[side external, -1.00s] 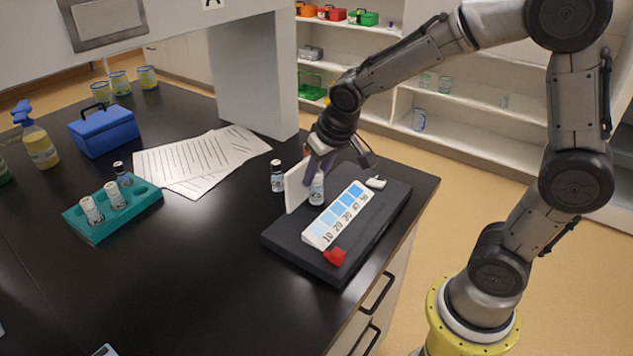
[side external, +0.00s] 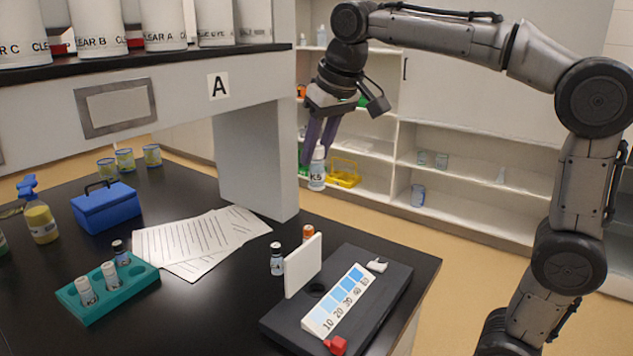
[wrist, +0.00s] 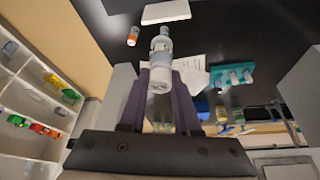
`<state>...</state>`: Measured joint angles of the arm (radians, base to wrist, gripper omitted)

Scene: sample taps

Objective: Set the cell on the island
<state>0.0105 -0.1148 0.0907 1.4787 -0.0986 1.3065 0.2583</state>
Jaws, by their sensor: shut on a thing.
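My gripper (side external: 320,143) is shut on a clear vial labelled K5 (side external: 316,173), probably the cell, and holds it upright by its top, well above the bench. In the wrist view the vial (wrist: 160,62) stands out between the purple fingers. The black-topped bench (side external: 190,310), perhaps the island, lies below. On it sits a black block (side external: 375,297) with a round well (side external: 315,289), an upright white plate (side external: 303,265) and a blue scale marked 10 to 50 (side external: 338,301). The well looks empty.
A teal rack (side external: 125,300) holds several vials. Papers (side external: 195,245), a blue box (side external: 104,208) and a spray bottle (side external: 40,222) are farther left. A pillar (side external: 255,165) carries an overhead shelf (side external: 185,80) with bottles.

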